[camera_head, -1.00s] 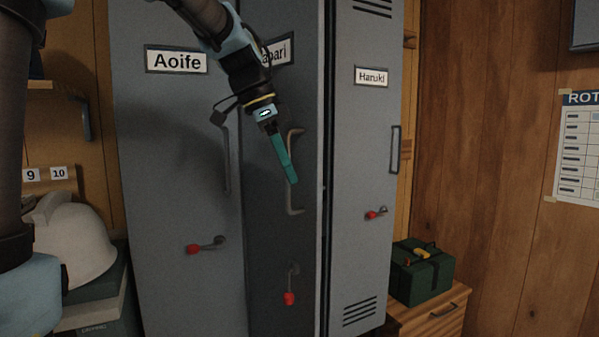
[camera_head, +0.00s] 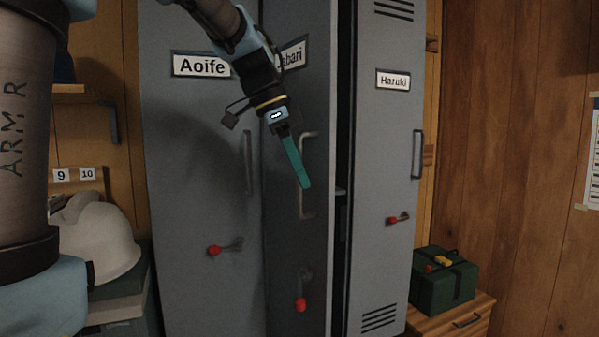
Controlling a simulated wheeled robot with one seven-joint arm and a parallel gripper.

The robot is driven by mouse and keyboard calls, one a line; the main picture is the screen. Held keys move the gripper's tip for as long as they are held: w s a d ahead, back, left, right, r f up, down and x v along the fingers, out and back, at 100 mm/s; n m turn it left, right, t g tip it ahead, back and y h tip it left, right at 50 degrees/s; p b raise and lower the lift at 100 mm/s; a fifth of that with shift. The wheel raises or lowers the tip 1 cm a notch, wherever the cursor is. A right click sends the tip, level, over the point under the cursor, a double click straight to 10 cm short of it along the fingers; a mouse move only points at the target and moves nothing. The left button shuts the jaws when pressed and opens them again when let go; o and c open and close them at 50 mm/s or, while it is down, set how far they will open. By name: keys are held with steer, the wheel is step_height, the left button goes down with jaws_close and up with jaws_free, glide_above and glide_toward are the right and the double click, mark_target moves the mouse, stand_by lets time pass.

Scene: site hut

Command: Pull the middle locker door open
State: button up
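The grey middle locker door (camera_head: 298,236) has a name plate (camera_head: 291,54) partly hidden by my arm. It stands ajar, with a dark gap along its right edge showing the inside. Its bar handle (camera_head: 304,208) is upright on the door. Its red-tipped latch lever (camera_head: 301,304) points down. My gripper (camera_head: 298,165) has teal fingers that overlap the handle in the picture. The fingers are seen edge-on, so I cannot tell whether they are closed around the bar.
The left locker door (camera_head: 200,150), marked Aoife, and the right locker door (camera_head: 381,150), marked Haruki, are shut, with levers sideways. A green box (camera_head: 440,287) sits on a wooden cabinet (camera_head: 465,316) at right. A white helmet (camera_head: 102,240) is at left.

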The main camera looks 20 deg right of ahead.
steer(key=v, duration=1)
steer(key=shift+a+r, duration=0.2)
steer(key=shift+r, duration=0.15)
steer(key=w+a+f+n+t+y+p, duration=0.1)
steer(key=a+f+n, duration=0.3)
steer(key=f, duration=0.3)
steer(key=w+a+f+n+y, duration=0.1)
steer(key=w+a+f+n, duration=0.1)
steer(key=a+f+n, duration=0.35)
steer(key=w+a+f+n+t+p, duration=0.1)
steer(key=a+f+n, duration=0.15)
steer(key=f, duration=0.55)
steer(key=s+a+f+n, duration=0.2)
steer(key=a+f, duration=0.1)
steer(key=f, duration=0.1)
steer(key=s+a+f+n+y, duration=0.1)
steer(key=s+a+f+n, duration=0.2)
steer(key=f, duration=0.1)
steer(key=s+a+f+n+y, duration=0.1)
steer(key=s+a+f+n, duration=0.1)
steer(key=a+f, duration=0.2)
steer(key=shift+s+f+t, duration=0.3)
steer(key=shift+s+f, duration=0.05)
steer(key=shift+f, duration=0.1)
